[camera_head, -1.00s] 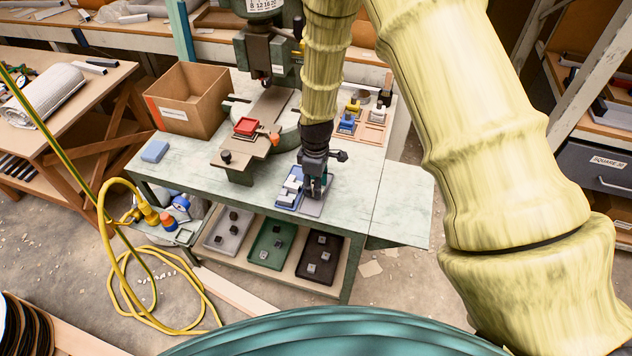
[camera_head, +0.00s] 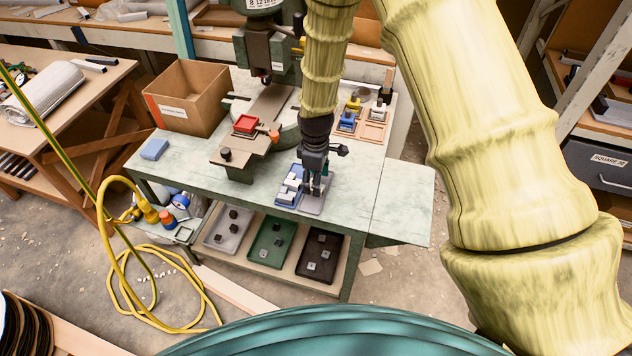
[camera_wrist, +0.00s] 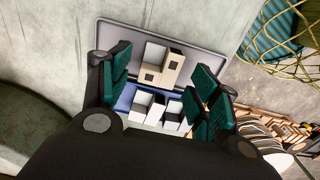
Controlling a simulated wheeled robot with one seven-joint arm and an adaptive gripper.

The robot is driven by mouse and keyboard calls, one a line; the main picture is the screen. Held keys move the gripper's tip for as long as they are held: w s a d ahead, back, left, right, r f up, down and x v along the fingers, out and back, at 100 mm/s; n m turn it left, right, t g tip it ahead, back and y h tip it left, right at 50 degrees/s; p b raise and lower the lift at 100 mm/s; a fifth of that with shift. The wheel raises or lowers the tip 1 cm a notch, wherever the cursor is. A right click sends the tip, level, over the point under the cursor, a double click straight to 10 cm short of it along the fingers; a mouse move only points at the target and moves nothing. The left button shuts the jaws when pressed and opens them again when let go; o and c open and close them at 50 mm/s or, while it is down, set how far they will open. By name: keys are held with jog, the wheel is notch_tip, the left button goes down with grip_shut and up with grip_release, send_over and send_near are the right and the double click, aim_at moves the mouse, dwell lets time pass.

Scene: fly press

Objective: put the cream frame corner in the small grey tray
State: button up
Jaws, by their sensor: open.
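The cream frame corner (camera_wrist: 163,65) is a blocky stepped piece with dark square openings. In the wrist view it shows over the small grey tray (camera_wrist: 120,32), near the edge beside the blue tray. The small grey tray also shows in the head view (camera_head: 312,207), under my gripper (camera_head: 316,188). My gripper (camera_wrist: 164,78) is open in the wrist view, with one green-padded finger on each side of the cream corner and gaps between. I cannot tell how high the fingertips are. In the head view the gripper hides the corner.
A blue tray (camera_head: 287,199) with white blocky parts (camera_wrist: 157,107) adjoins the grey tray. The press (camera_head: 268,105) stands behind to the left. A blue block (camera_head: 154,149) and cardboard box (camera_head: 188,98) are further left. The bench right of the trays is clear.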

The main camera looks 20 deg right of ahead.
notch_tip(320, 180, up, 11)
jog(key=b, duration=0.3)
jog(key=shift+f, duration=0.15)
jog(key=shift+d, duration=0.1)
dwell(0.5)
